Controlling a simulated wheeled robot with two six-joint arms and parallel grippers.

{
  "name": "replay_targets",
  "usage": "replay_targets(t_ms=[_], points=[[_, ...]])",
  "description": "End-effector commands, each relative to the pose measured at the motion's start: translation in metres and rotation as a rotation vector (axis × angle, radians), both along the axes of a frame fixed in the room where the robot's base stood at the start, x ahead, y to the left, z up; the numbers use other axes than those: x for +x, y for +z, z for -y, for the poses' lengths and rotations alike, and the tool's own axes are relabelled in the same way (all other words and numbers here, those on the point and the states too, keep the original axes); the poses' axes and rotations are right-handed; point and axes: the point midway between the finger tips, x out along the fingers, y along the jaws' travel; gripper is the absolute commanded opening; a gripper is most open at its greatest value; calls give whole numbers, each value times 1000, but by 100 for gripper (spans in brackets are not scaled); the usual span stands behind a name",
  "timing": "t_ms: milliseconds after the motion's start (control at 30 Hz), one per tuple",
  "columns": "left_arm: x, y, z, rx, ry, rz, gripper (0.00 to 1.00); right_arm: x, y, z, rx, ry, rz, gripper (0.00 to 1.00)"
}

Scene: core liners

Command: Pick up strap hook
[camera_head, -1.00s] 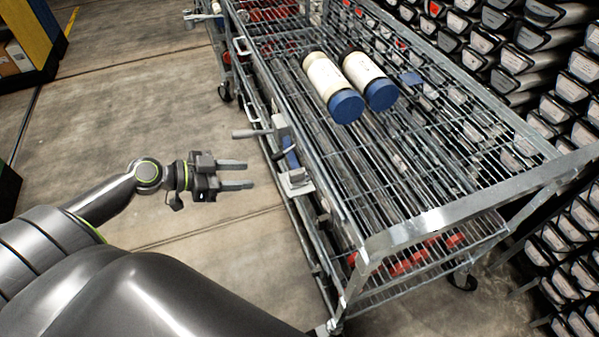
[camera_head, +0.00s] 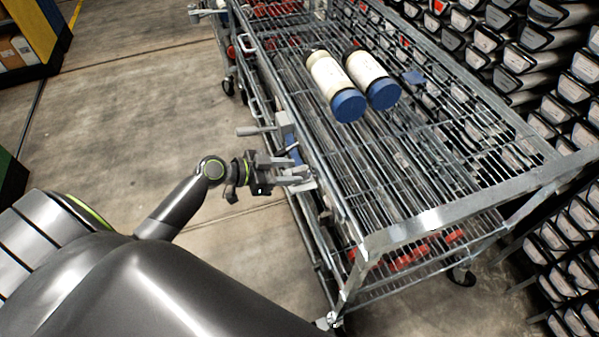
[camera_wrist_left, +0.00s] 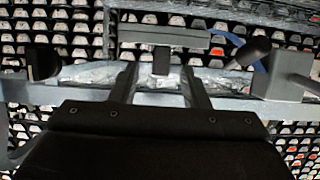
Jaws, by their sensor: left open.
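The strap hook (camera_head: 305,184) looks like a light grey metal piece on the left side rail of the wire cart, below a blue strap (camera_head: 294,153). In the left wrist view it seems to be the grey T-shaped piece (camera_wrist_left: 165,37), its short stem between and just beyond my fingertips. My left gripper (camera_head: 299,171) is open at the cart's side, its fingers pointing right and partly covering the hook. The fingers also show in the left wrist view (camera_wrist_left: 160,78). Whether they touch the hook I cannot tell. My right gripper is not in view.
The wire cart (camera_head: 425,217) carries two white cylinders with blue caps (camera_head: 349,105) on its top shelf. A grey handle (camera_head: 257,130) juts from the cart's side above my gripper. Racks of core trays (camera_head: 547,150) stand at the right. The floor (camera_head: 140,110) left of the cart is clear.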

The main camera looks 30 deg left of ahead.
Motion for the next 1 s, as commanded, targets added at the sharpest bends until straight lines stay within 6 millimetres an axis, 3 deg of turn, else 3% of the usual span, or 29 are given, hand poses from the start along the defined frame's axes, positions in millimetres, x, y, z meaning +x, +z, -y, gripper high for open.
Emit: replay_targets(t_ms=[400, 733, 1000], points=[[32, -16, 28, -2, -1, 1, 42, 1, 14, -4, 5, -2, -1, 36], [37, -21, 32, 1, -1, 1, 42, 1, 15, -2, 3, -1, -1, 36], [37, -21, 32, 1, 0, 1, 9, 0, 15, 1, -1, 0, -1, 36]])
